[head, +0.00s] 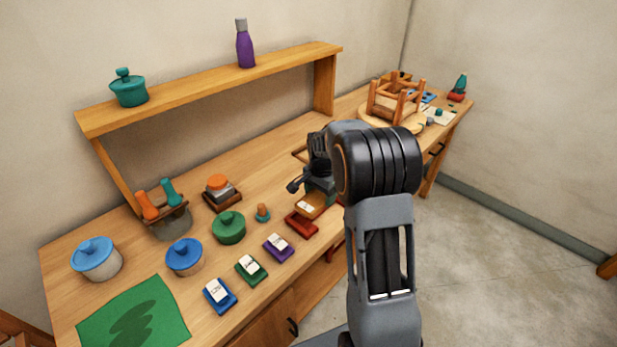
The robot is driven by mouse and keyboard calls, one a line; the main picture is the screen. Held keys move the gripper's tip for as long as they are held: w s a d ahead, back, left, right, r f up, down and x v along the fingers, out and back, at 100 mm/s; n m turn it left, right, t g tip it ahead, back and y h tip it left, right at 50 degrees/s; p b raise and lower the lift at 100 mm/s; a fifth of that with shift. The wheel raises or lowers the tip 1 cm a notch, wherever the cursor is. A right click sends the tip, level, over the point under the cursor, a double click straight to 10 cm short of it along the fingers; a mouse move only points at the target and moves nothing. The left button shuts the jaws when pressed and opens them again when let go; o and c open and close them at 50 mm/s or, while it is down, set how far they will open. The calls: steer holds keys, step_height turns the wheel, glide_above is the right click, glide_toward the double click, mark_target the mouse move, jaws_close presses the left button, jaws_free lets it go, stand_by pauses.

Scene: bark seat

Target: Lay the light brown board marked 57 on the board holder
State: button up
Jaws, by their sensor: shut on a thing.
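My gripper (316,192) is over the workbench, right of the middle, and is partly hidden by my own arm. It is shut on a small light brown board (315,212) with a white label. The number on the label is too small to read. The board is just above or behind a red block (301,226); I cannot tell whether they touch. I cannot say for certain which thing is the board holder; a brown wooden frame (300,153) partly shows behind my gripper.
Purple (278,248), green (251,270) and blue (220,297) blocks with white labels line the front edge. Lidded pots, including a green one (228,228), stand behind them. A shelf (210,88) spans the back. An upturned stool (397,98) stands at the far right end.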

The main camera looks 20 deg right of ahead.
steer(key=shift+w, duration=0.35)
steer(key=shift+w+f, duration=0.2)
steer(key=shift+f, duration=0.05)
steer(key=shift+a+f+b, duration=0.15)
steer(key=shift+f+b, duration=0.25)
steer(key=shift+b, duration=0.15)
steer(key=shift+f+b, duration=1.65)
steer(key=shift+f, duration=0.7)
steer(key=shift+s+f, duration=0.15)
steer(key=shift+f, duration=0.05)
